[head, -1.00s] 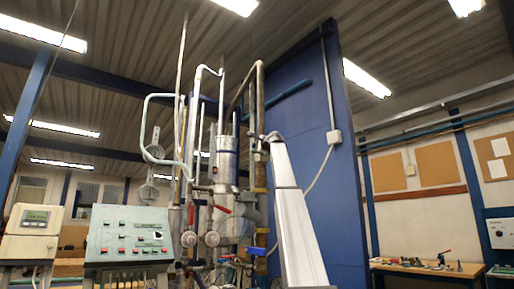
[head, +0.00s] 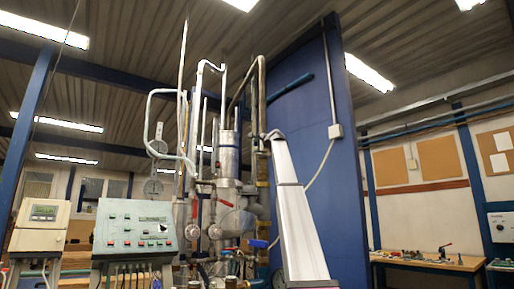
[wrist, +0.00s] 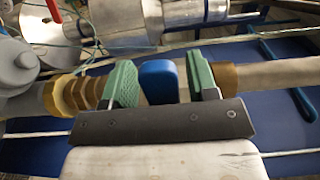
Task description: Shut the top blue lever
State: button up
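In the wrist view, a blue lever (wrist: 158,82) stands between the two green finger pads of my gripper (wrist: 160,60). The pads are apart, one on each side of the lever, with a gap visible on the right; I cannot tell whether the left pad touches it. Behind it runs a pipe with brass fittings (wrist: 75,94). In the head view, my white arm reaches up to the pipework, and the gripper (head: 266,138) is small and partly hidden beside the upright pipe. The held-over lever cannot be made out there. Another blue lever (head: 258,243) shows lower down.
A metal vessel with pipes (head: 228,160) and red levers (head: 225,203) stands left of my arm. A control console (head: 135,232) and a meter box (head: 42,222) are farther left. A tall blue panel (head: 300,120) rises behind. A workbench (head: 425,262) stands at right.

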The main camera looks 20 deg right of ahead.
jog(key=v, duration=1)
jog(key=shift+s, duration=0.4)
jog(key=shift+d, duration=0.2)
